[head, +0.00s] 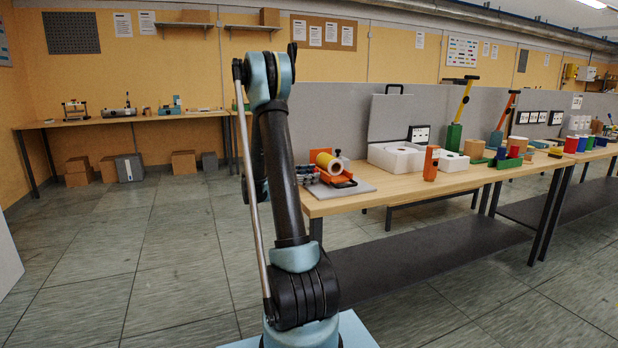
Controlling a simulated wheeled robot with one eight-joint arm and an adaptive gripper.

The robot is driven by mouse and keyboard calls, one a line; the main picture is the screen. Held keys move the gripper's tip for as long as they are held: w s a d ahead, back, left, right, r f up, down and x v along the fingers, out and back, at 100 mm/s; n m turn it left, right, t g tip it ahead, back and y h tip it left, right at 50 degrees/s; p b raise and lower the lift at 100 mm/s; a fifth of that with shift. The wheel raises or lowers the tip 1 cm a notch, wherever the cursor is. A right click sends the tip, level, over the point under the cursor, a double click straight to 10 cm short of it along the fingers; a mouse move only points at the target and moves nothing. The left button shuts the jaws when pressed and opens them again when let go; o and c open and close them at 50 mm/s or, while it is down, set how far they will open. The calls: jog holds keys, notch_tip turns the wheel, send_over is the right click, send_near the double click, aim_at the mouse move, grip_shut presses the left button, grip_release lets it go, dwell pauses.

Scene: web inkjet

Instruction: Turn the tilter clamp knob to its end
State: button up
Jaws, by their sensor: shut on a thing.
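An orange device (335,180) with a yellow-and-white roll (329,163) sits on a grey board (362,188) at the left end of the long wooden table. Small grey and reddish parts (306,174) lie at its left, close behind my arm. The tilter clamp knob is too small to tell apart from the other parts here. My arm (275,180) rises in front of the table's left end and folds back down behind itself at the top. My gripper cannot be made out; my arm hides that area.
A second table (150,118) stands along the far-left wall.

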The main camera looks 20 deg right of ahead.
jog(key=shift+w, duration=0.1)
dwell(0.4)
jog(key=o, duration=1.1)
jog(key=a, duration=1.2)
jog(key=shift+s+f, duration=0.1)
jog(key=shift+s, duration=0.1)
